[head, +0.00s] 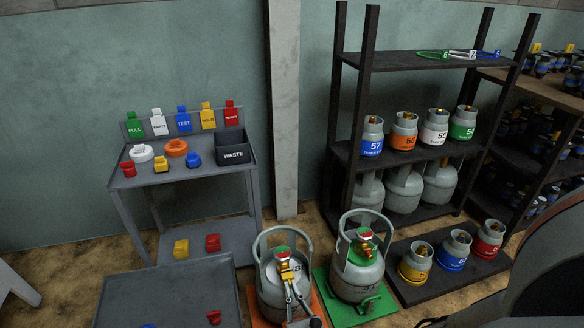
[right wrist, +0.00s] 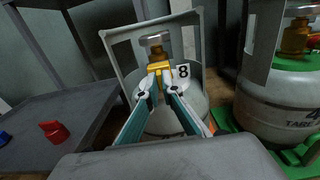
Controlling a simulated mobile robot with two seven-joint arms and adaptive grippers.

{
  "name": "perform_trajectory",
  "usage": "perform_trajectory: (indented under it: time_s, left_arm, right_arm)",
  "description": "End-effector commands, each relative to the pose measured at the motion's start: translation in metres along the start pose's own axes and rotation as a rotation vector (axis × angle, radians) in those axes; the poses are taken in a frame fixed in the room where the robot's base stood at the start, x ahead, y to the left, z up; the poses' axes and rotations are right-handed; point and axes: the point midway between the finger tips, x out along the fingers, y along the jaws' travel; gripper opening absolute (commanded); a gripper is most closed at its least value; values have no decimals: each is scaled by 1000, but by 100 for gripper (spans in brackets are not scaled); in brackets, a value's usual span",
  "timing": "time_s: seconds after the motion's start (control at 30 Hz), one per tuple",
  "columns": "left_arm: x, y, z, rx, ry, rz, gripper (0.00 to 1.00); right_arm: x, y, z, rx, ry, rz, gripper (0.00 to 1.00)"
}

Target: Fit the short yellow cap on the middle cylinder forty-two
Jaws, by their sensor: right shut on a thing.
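My right gripper (head: 288,280) is at the valve of the large grey cylinder (head: 270,292) on the orange mat. Its fingertips (right wrist: 160,88) are shut on a small yellow cap (right wrist: 159,70), which is in front of the brass valve inside the collar. Whether the cap is seated on the valve or only near it, I cannot tell. My left gripper is not in view.
A grey bench (head: 190,178) at left holds several coloured caps, tags and a black waste bin (head: 233,147). A low grey table (head: 165,298) stands in front with a red piece (head: 213,317).

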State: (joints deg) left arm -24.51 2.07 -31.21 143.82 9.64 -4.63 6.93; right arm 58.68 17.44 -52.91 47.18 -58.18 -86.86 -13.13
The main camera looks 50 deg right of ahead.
Motion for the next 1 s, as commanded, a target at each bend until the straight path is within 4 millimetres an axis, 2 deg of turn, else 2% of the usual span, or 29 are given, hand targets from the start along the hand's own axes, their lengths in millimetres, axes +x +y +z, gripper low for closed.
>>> perform_trajectory:
  time_s: [0.1,0.13,0.2,0.57,0.67,1.0]
  left_arm:
    - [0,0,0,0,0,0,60]
    - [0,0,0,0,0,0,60]
    - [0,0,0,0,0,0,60]
    - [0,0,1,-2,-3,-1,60]
    - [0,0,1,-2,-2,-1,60]
    - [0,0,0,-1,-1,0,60]
  right_arm:
    - [3,0,0,1,0,0,0]
    - [2,0,0,1,0,0,13]
    - [2,0,0,1,0,0,25]
    - [0,0,0,0,1,0,25]
    - [-10,0,-1,2,3,1,25]
    - [-62,0,-1,1,2,1,25]
